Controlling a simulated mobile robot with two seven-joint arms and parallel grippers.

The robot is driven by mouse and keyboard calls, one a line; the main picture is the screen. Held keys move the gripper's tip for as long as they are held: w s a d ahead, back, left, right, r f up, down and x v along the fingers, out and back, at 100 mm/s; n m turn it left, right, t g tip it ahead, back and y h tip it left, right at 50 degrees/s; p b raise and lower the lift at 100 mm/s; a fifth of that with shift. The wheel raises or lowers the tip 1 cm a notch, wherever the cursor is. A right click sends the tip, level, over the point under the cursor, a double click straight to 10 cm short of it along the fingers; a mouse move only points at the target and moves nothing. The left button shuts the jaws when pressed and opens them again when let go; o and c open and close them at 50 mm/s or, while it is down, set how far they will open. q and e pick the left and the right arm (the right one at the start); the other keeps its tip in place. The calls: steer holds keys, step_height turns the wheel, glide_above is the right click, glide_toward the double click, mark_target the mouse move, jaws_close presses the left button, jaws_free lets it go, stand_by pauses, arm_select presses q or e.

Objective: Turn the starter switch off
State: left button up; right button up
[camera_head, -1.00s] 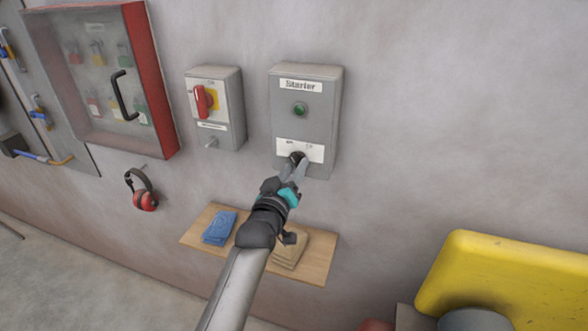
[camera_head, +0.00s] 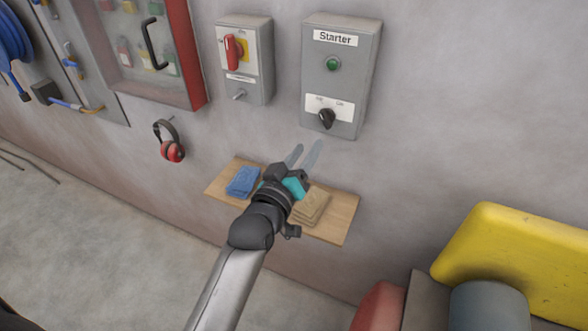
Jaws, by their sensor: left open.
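The grey starter box (camera_head: 341,75) hangs on the wall, with a "Starter" label at its top and a green lamp (camera_head: 333,64) below that. Its black rotary starter switch (camera_head: 327,118) sits on a white plate near the bottom, its pointer tilted toward the upper left. The small print on the plate is hard to read. My left gripper (camera_head: 304,155) is below and left of the switch, apart from it, with its two fingers spread and nothing between them. My right gripper is out of view.
Left of the starter is a grey box with a red handle (camera_head: 233,52). A wooden shelf (camera_head: 340,205) below holds blue cloths (camera_head: 243,181) and tan cloths (camera_head: 312,206). Ear defenders (camera_head: 170,145) hang at left. A yellow part (camera_head: 520,255) stands at lower right.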

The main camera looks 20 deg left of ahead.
arm_select(q)
steer(key=shift+s, duration=2.8)
steer(key=shift+a, duration=0.1)
steer(key=s+d+f+m+g+b, duration=0.1)
steer(key=s+f+g+b, duration=0.2)
steer(key=f, duration=1)
steer(key=s+d+f+m+g+b, duration=0.1)
steer(key=s+f+g+b, duration=0.15)
steer(key=f, duration=1.05)
steer(key=s+d+f+m+g+b, duration=0.15)
steer(key=f+b, duration=0.25)
steer(key=f, duration=1)
steer(key=s+a+f+m+g+b, duration=0.25)
steer(key=s+f+g+b, duration=0.3)
steer(key=s+f, duration=1.3)
steer(key=s+a+f+m+g+b, duration=0.2)
steer(key=s+f+g+b, duration=0.1)
steer(key=s+f, duration=0.7)
steer(key=s+g, duration=0.1)
steer(key=s, duration=0.2)
steer(key=shift+s+a+f+y, duration=0.2)
steer(key=shift+s+a+y, duration=0.1)
steer(key=shift+s, duration=0.1)
steer(key=shift+w+g, duration=0.15)
steer(key=shift+g, duration=0.1)
